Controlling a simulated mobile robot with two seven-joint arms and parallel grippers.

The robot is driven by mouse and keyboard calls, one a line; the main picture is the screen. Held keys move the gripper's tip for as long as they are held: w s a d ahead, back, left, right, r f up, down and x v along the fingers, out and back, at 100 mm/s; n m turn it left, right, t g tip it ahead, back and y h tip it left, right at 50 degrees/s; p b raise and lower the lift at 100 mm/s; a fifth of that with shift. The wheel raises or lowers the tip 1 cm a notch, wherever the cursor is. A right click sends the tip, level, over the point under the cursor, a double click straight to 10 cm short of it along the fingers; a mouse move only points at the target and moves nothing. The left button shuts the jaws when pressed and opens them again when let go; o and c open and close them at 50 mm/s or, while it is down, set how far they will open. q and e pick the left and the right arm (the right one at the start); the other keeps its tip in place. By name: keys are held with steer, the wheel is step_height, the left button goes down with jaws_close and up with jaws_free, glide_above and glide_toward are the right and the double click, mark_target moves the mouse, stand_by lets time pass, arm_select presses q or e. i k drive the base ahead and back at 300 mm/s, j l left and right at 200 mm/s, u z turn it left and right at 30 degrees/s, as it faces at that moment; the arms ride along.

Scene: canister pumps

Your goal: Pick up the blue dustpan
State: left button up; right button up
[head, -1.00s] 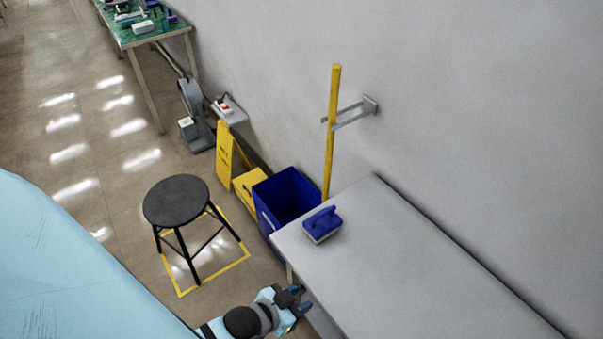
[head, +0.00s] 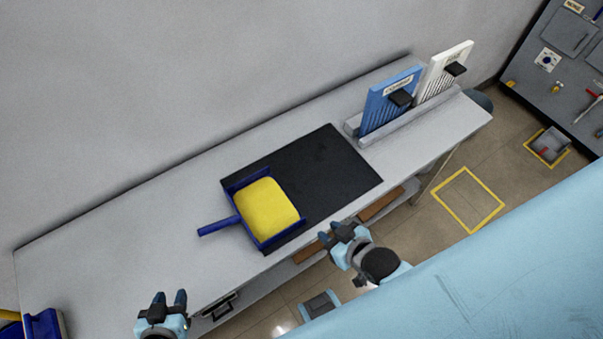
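The blue dustpan (head: 233,190) lies on the grey table, partly on a black mat. Its blue handle (head: 218,226) points left over the bare tabletop. A yellow block-like thing (head: 268,207) sits in the pan and covers most of its floor. My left gripper (head: 169,298) is at the lower left, below the handle and apart from it, with its fingers spread and nothing between them. My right gripper (head: 340,234) is by the table's front edge, right of the pan and apart from it; it looks open and empty.
The black mat (head: 335,165) lies on the grey table (head: 120,235). Blue (head: 390,98) and white (head: 447,68) upright panels stand in a rack at the right end. A blue item (head: 45,325) is at the lower left. The tabletop left of the handle is clear.

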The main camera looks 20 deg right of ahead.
mark_target(266, 214)
steer(key=z, duration=0.2)
steer(key=k+l+z, duration=0.2)
steer(key=l+z, duration=0.3)
steer(key=l, duration=0.6)
steer(key=l+z, duration=0.5)
steer(key=l, duration=0.55)
steer(key=l+u, duration=0.1)
steer(key=u, duration=1.9)
steer(key=i+l+z, duration=0.35)
steer(key=i+l, duration=0.25)
steer(key=i, duration=0.1)
